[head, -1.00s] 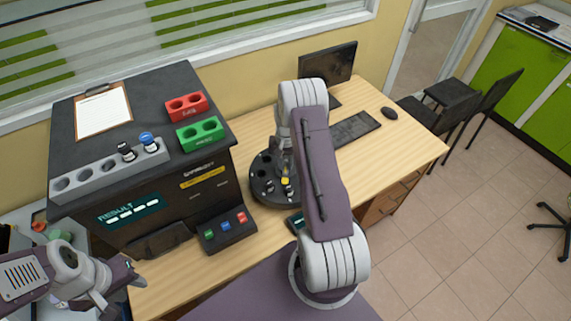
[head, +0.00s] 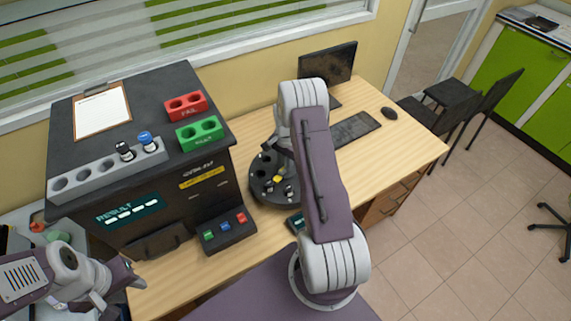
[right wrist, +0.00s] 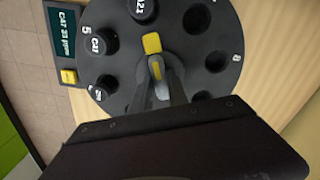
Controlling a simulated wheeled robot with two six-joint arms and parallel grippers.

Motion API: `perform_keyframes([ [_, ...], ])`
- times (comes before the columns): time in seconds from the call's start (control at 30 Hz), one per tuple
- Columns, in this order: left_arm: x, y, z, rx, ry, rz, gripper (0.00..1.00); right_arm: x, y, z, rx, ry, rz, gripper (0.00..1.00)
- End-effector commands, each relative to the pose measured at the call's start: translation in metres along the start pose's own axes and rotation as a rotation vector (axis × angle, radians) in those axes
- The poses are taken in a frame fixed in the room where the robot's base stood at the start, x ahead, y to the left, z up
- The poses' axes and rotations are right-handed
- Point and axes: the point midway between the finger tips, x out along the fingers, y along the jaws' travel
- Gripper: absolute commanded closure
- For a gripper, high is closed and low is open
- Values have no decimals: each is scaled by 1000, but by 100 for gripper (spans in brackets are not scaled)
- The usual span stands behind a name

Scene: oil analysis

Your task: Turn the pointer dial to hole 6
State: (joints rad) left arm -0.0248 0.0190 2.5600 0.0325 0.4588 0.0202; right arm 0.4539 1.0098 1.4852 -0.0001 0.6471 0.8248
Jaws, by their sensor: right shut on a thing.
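The dial is a round black disc (head: 262,189) on the wooden desk, with numbered holes around its rim. It fills the top of the right wrist view (right wrist: 228,58). Several dark-capped vials (right wrist: 104,41) stand in its holes; other holes are empty. Its yellow-marked pointer (right wrist: 152,43) is at the disc's centre. My right gripper (right wrist: 158,72) is shut on the pointer, hiding part of it. A 5 shows at the left rim and an 8 at the right; I cannot make out a 6. My left gripper (head: 122,290) is open and empty at the lower left.
A small display (right wrist: 65,35) stands beside the disc. A button box (head: 228,231) and a black cabinet (head: 165,205) are left of it. On the cabinet are a grey rack (head: 98,174) with two vials, a red block (head: 186,106) and a green block (head: 200,133).

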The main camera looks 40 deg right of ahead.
Motion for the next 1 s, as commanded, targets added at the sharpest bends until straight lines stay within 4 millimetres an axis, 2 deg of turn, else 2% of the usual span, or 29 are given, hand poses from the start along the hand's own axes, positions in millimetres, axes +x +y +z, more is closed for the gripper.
perform_keyframes([
  [0.47, 0, 0, 0, 0, 0, 0, 64, -1, -1, 0, 11, 1, -2, 100],
  [0.5, 0, 0, 0, 0, 0, 0, 64, -1, -1, 0, 11, 1, -2, 69],
  [0.53, 0, 0, 0, 0, 0, 0, 64, -1, -1, 0, 11, 1, -2, 61],
  [0.57, 0, 0, 0, 0, 0, 0, 64, -1, -1, 0, 11, 1, -1, 58],
  [0.87, 0, 0, 0, 0, 0, 0, 64, -2, 0, 0, 10, 1, -1, 58],
  [1.0, 4, 0, 0, 0, 0, 0, 64, -23, -1, -1, 10, 4, -5, 58],
])
